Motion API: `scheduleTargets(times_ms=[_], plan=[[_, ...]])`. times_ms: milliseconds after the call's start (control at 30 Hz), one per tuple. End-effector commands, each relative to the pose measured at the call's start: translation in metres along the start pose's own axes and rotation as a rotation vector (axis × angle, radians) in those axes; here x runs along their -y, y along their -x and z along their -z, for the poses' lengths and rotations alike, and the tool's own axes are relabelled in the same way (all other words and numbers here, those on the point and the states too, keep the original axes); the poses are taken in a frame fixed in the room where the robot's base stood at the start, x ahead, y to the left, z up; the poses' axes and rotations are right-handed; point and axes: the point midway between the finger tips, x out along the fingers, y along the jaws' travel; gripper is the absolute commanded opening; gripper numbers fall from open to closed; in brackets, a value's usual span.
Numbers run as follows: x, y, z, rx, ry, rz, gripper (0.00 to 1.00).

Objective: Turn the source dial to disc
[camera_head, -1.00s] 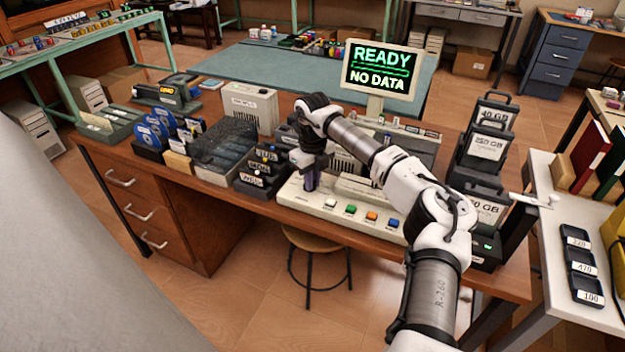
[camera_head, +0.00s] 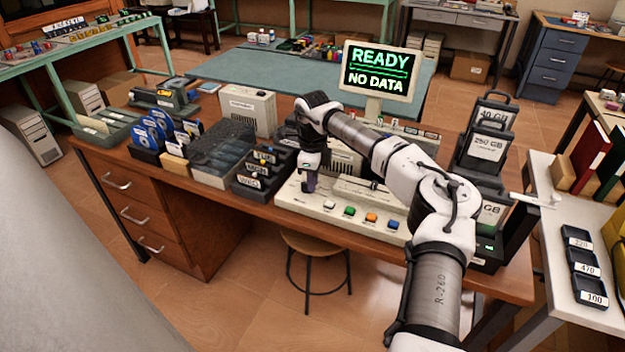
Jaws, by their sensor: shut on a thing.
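A cream console (camera_head: 322,206) with a row of coloured buttons stands at the front of the wooden desk. The source dial is not visible; my gripper covers the left end of the console where it may sit. My gripper (camera_head: 310,184) points down on that spot, and its fingers are small and dark here. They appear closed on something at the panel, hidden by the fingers. A monitor (camera_head: 379,71) behind the console reads "READY" and "NO DATA".
Blue discs (camera_head: 150,132) in a holder, a dark mesh-like box (camera_head: 222,150) and small labelled cases (camera_head: 262,170) stand left of the console. Labelled drive units (camera_head: 484,147) stand to the right. A stool (camera_head: 312,250) is under the desk's front edge.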

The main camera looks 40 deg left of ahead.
Motion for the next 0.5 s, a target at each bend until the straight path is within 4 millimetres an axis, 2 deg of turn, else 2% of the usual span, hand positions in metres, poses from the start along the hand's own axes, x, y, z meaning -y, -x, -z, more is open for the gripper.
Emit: scheduleTargets(times_ms=[467, 500], plan=[[0.0004, 0.0008, -0.0009, 0.002, 0.018, 0.002, 0.00], [0.0004, 0.0009, -0.0009, 0.003, 0.018, 0.002, 0.16]])
